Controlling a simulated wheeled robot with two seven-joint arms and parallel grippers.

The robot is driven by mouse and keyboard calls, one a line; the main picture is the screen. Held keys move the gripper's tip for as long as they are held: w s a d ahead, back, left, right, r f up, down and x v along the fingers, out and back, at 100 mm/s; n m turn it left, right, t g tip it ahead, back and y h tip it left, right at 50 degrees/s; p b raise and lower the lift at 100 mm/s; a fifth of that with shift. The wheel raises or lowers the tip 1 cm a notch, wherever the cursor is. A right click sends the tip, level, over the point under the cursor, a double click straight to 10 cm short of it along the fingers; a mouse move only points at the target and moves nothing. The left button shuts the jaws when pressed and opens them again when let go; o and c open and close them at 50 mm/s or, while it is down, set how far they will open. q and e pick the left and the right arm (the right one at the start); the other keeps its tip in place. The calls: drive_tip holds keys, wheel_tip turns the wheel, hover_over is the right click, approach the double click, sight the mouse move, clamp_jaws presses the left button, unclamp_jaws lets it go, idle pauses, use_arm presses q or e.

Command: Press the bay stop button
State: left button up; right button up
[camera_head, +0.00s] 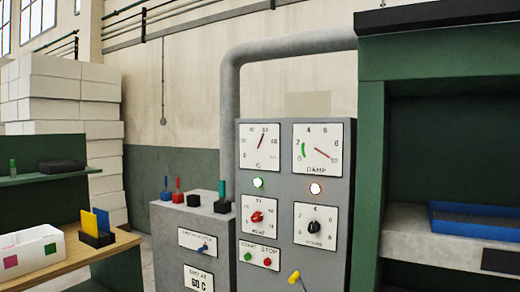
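A grey control cabinet (274,182) stands in the middle of the head view. Low on its front is a small white plate (258,249) with a green button (247,256) on the left and a red button (267,262) on the right. The lettering above the red button reads STOP; the word above the green one is too small to read surely. Nothing covers either button. I cannot tell whether the red button is pressed in. Neither of my grippers shows in this view.
Two gauges, a lit green lamp (258,182), a lit orange-white lamp (315,188), a red knob (257,217), a black knob (315,226) and a yellow lever (294,277) share the cabinet. A lower grey box (197,240) stands left, a green press (371,160) right.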

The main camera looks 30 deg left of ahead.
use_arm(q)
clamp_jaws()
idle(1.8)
